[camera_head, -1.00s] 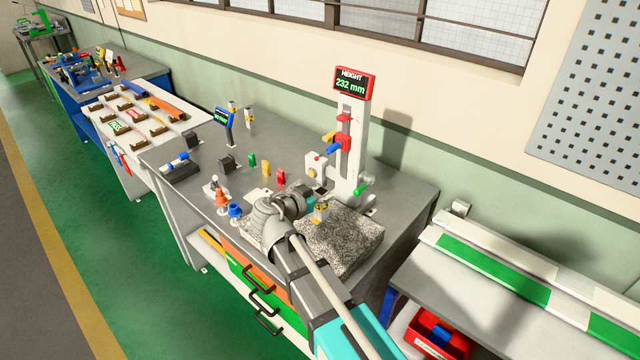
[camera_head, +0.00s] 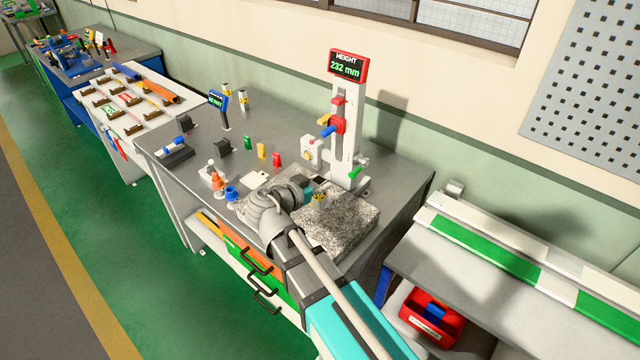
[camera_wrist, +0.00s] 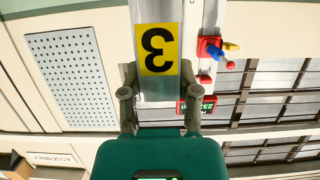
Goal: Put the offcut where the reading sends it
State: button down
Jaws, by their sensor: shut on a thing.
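My gripper (camera_wrist: 159,88) is shut on the offcut (camera_wrist: 157,48), a grey metal piece with a yellow label marked 3, upside down in the wrist view. In the head view the offcut's yellow-labelled part (camera_head: 318,198) shows over the speckled granite block (camera_head: 345,228), beside my wrist; I cannot tell whether it touches the block. The height gauge (camera_head: 346,155) stands behind the block with a red carriage (camera_head: 338,125). Its display (camera_head: 347,67) reads 232 mm; in the wrist view it is inverted (camera_wrist: 196,106).
Green, yellow and red pieces (camera_head: 262,151) and orange and blue cone-like pieces (camera_head: 231,193) stand left of the block. A white table (camera_head: 115,125) with several holders is farther left. A red bin (camera_head: 425,320) holding something blue sits low at right.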

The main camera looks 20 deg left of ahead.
notch_tip(320, 180, down, 3)
jog(key=b, duration=0.3)
jog(key=shift+w+d+r, duration=0.1)
dwell(0.6)
